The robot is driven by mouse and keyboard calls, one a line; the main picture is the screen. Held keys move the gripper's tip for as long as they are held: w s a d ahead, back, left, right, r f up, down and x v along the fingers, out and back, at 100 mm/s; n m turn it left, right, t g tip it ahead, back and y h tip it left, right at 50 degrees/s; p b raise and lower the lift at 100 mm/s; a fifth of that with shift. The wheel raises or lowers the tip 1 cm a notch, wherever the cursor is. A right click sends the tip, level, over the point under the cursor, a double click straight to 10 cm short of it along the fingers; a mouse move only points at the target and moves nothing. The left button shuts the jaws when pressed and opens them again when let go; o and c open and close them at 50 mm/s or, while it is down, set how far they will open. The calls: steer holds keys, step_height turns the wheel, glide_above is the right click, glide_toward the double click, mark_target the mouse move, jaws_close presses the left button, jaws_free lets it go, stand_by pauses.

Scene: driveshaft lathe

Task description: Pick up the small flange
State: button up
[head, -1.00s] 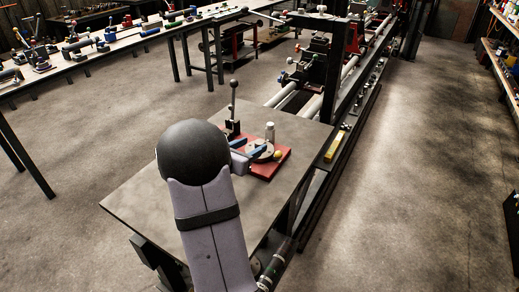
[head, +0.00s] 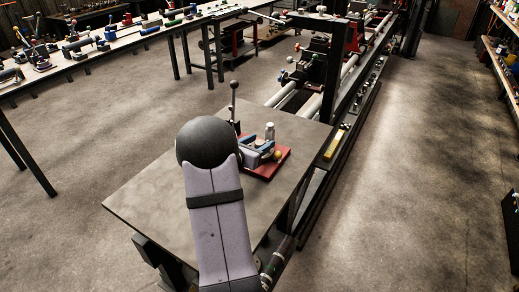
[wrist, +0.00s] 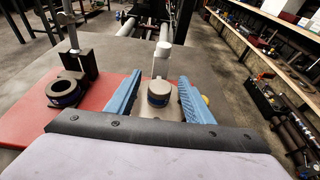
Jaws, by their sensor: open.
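My gripper (wrist: 160,80) is open over the red base plate (wrist: 30,118), with its two blue fingers spread apart. Between them in the wrist view is a small round dark-topped part with a blue band (wrist: 158,94), probably the small flange, on a beige support. The fingers flank it with gaps on both sides; I cannot tell whether they reach its depth. A larger dark ring with a blue band (wrist: 65,92) sits to the left. In the head view, my gripper (head: 266,151) is partly hidden by my arm, and the small part cannot be made out.
A white-topped cylinder (wrist: 162,58) stands just beyond the small part. A tall black-knobbed lever (head: 233,100) rises left of my gripper. A yellow ball (head: 278,153) is close to the right finger. The grey table (head: 150,195) is clear on the left.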

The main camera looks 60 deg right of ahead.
mark_target(259, 142)
jaws_close()
steer(key=shift+r, duration=0.1)
step_height(259, 142, up, 10)
stand_by(0.6)
